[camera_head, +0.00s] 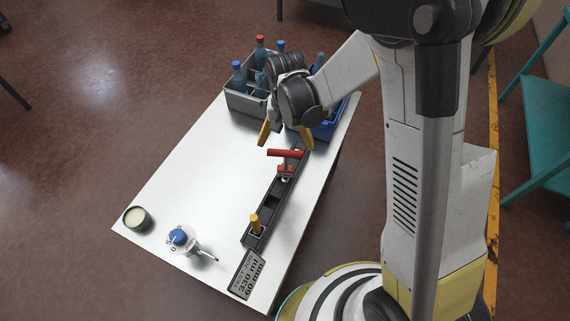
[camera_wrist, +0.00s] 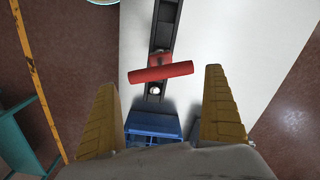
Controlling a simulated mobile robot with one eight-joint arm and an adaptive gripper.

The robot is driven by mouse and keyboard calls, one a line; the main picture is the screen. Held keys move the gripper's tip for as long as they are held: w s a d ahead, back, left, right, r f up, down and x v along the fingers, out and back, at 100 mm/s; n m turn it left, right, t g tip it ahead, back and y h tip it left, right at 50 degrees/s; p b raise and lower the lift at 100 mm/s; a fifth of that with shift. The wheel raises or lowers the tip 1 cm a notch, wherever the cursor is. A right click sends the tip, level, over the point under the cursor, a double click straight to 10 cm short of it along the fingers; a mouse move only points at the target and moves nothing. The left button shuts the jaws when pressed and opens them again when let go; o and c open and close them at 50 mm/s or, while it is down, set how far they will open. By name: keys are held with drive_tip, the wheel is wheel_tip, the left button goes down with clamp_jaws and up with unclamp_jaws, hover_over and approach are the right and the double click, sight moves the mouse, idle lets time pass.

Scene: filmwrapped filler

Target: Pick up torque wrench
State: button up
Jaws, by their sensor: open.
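A red T-handled tool, seemingly the torque wrench (camera_head: 286,153), stands in a long dark rack (camera_head: 273,200) on the white table. Its red crossbar lies across the rack's far end. In the wrist view, the crossbar (camera_wrist: 160,72) is ahead, between the lines of the two fingers. My gripper (camera_head: 285,139) is open, with yellow fingers spread above the rack's far end, and nothing is between them. The open fingers also show in the wrist view (camera_wrist: 161,82). I cannot tell the exact height gap to the crossbar. The tool's lower part is hidden in the rack.
A grey crate (camera_head: 240,102) with blue bottles and a blue bin (camera_head: 325,131) stand at the table's far end. A yellow-handled tool (camera_head: 254,222) stands at the rack's near end.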

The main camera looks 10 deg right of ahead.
sight(286, 151)
wheel_tip(286, 151, down, 6)
drive_tip(key=b, duration=0.2)
drive_tip(key=shift+w+r+b, duration=0.1)
drive_tip(key=shift+r+b, duration=0.05)
drive_tip(key=shift+b, duration=0.25)
drive_tip(key=shift+r, duration=0.1)
drive_tip(key=shift+c, duration=0.3)
drive_tip(key=c, duration=1)
